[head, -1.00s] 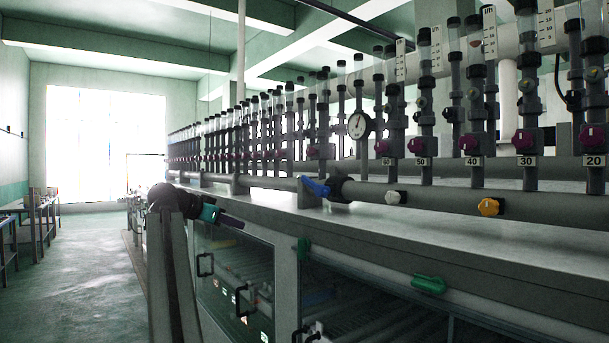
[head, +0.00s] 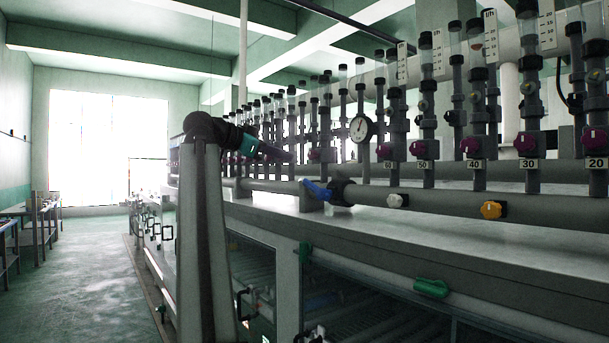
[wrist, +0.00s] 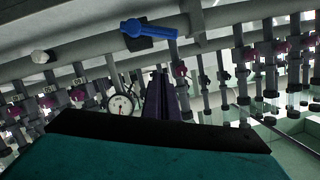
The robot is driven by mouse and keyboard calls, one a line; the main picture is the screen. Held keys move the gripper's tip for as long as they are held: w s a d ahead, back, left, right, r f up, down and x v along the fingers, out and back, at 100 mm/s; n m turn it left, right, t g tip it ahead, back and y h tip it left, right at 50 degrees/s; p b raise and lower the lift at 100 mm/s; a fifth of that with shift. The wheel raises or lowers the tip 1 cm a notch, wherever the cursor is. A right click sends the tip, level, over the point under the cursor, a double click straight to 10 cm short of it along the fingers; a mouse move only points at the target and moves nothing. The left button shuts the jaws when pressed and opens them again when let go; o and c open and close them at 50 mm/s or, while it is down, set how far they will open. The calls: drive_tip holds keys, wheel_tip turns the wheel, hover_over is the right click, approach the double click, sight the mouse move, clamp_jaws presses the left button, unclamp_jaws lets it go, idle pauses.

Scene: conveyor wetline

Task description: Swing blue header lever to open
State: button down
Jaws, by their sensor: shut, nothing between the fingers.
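The blue header lever (head: 317,190) sits on the grey horizontal pipe, just left of a dark fitting, and its handle runs roughly along the pipe. In the wrist view the blue lever (wrist: 150,29) is at the top centre on its dark mount, and the picture looks upside down. My gripper (head: 291,157) is in the head view, up and left of the lever, above the pipe. Its dark purple fingers are together and empty; they also show in the wrist view (wrist: 160,75), apart from the lever in the picture.
A round gauge (head: 360,128) stands behind the pipe among several upright flow tubes. A white knob (head: 398,201) and a yellow knob (head: 492,209) are further right on the pipe. Green handles (head: 431,288) stick out from the cabinet front.

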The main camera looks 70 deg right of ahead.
drive_tip(key=p, duration=0.3)
hover_over(318, 189)
drive_tip(key=w, duration=0.3)
wheel_tip(318, 189, down, 2)
drive_tip(key=shift+w+d+f+p, duration=0.1)
drive_tip(key=shift+w+f+p, duration=0.2)
drive_tip(key=shift+f, duration=0.4)
drive_tip(key=shift+w+d+f+p, duration=0.2)
drive_tip(key=shift+f+p, duration=0.15)
drive_tip(key=shift+f, duration=0.3)
drive_tip(key=shift+w+d+f+p, duration=0.1)
drive_tip(key=shift+w+f+p, duration=0.2)
drive_tip(key=shift+f, duration=0.4)
drive_tip(key=shift+s, duration=0.1)
